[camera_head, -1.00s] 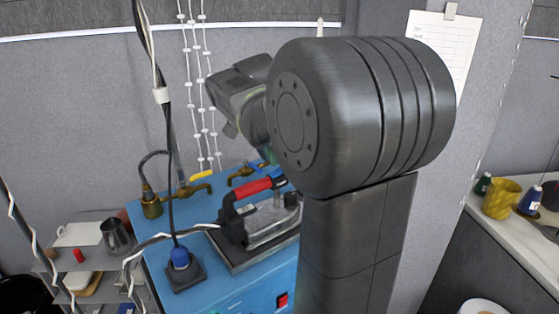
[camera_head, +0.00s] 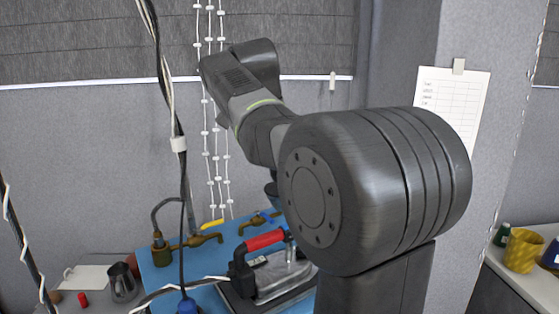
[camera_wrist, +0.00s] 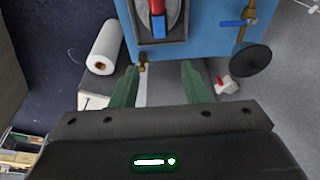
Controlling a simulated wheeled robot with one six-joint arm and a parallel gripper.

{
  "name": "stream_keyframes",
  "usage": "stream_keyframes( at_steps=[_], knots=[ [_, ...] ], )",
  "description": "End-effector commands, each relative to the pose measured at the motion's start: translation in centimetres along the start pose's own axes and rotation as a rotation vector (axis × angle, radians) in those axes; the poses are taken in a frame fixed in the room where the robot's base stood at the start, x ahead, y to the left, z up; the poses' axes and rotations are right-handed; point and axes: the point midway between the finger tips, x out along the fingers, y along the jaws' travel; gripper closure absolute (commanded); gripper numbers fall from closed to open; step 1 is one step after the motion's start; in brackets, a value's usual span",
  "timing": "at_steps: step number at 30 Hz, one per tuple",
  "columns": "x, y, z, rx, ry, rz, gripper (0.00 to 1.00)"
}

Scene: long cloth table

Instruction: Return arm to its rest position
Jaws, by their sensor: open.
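My gripper (camera_wrist: 160,72) shows in the wrist view as two green fingers set wide apart, with nothing between them. It is raised and points down past the edge of a blue bench. My dark arm fills the middle and right of the head view, its upper part bent up and to the left; the gripper is hidden there.
An iron with a red handle (camera_head: 264,241) stands on the blue bench (camera_head: 158,275), near brass taps (camera_head: 202,239). A hanging cable (camera_head: 180,200) runs down left of my arm. A white roll (camera_wrist: 103,47) lies beside the bench. A yellow cup (camera_head: 522,250) is at right.

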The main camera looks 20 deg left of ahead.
Motion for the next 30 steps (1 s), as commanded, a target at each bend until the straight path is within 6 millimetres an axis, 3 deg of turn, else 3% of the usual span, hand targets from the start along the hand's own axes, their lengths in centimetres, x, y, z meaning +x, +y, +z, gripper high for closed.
stream_keyframes(
  at_steps=[19,23,30],
  knots=[
    [0.0,0.0,0.0,0.000,0.000,0.001,0.58],
    [1.4,0.1,0.0,0.001,0.000,0.003,0.58],
    [5.9,0.1,0.0,0.001,0.000,0.005,0.58]
  ],
)
